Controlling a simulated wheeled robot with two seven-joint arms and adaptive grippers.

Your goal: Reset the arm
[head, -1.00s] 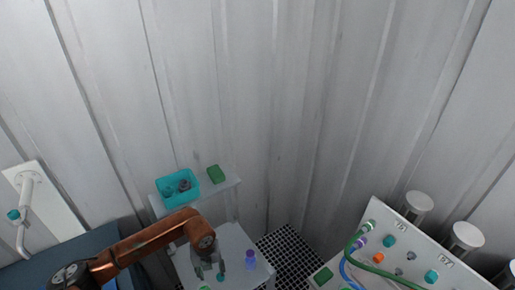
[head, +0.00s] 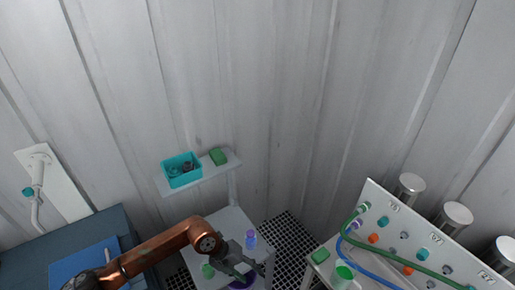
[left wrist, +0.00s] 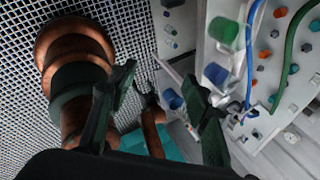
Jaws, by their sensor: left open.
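My left arm (head: 165,246) comes in from the lower left of the head view, copper-coloured. Its dark gripper (head: 248,266) is over the small grey table (head: 226,222), near a purple-topped vessel (head: 251,238), and points to the lower right. In the left wrist view the two dark fingers (left wrist: 158,88) stand apart with nothing clearly held between them. Behind them are a green cup (left wrist: 223,32) and blue cups, one of them (left wrist: 171,98) between the fingers in the picture but apparently beyond them. My right gripper does not show.
A white panel (head: 391,205) with coloured ports and green and blue hoses stands at the right. A shelf (head: 215,170) holds a teal bin (head: 181,157) and a green block (head: 218,156). Black floor grating (head: 285,236) lies between table and panel. A green-topped vessel (head: 208,271) stands on the table.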

